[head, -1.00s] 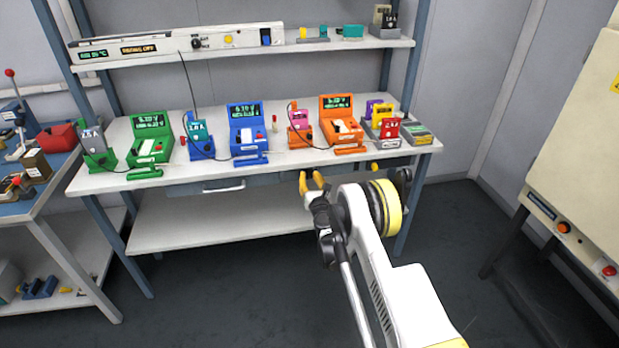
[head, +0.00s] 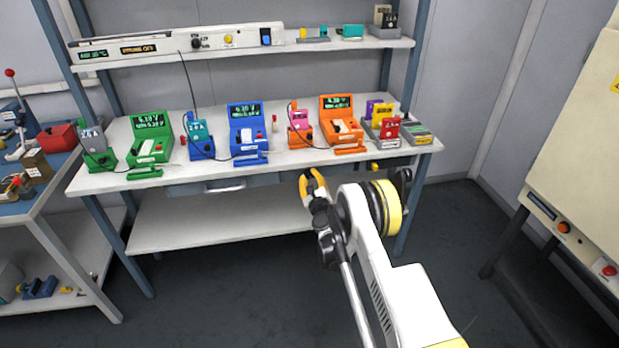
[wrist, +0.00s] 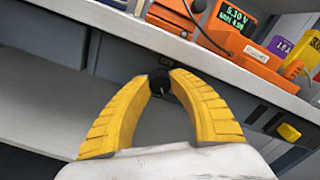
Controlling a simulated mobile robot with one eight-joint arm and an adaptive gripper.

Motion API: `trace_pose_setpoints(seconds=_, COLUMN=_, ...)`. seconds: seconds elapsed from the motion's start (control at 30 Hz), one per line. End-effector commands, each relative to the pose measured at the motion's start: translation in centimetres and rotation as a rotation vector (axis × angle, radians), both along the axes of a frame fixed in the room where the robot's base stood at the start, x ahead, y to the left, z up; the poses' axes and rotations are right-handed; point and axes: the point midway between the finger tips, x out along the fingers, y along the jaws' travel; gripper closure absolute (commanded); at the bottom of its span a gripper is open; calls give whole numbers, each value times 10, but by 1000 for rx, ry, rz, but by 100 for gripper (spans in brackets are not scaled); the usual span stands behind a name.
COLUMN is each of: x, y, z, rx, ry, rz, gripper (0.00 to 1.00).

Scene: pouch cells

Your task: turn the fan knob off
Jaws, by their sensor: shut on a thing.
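The fan knob (wrist: 160,82) is a small dark round knob on the front face under the bench top in the wrist view. A white mark shows on it, and a partly readable label sits just above it. My gripper (wrist: 161,80) has its two yellow fingers closed on the knob, one on each side. In the head view my gripper (head: 311,177) is at the front of the bench, below the orange tester, and hides the knob.
The bench top (head: 290,160) overhangs just above my gripper and carries several coloured testers, including an orange one (head: 341,125). A yellow knob (wrist: 289,132) sits to the right on the bench front. A drawer handle (head: 225,187) is to the left. Open floor lies in front.

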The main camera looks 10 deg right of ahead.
Motion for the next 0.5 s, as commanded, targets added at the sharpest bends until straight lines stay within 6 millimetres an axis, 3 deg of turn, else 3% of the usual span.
trace_pose_setpoints(seconds=0.5, x=0, y=0, z=1, rx=-85, ry=-1, rz=-1, gripper=100)
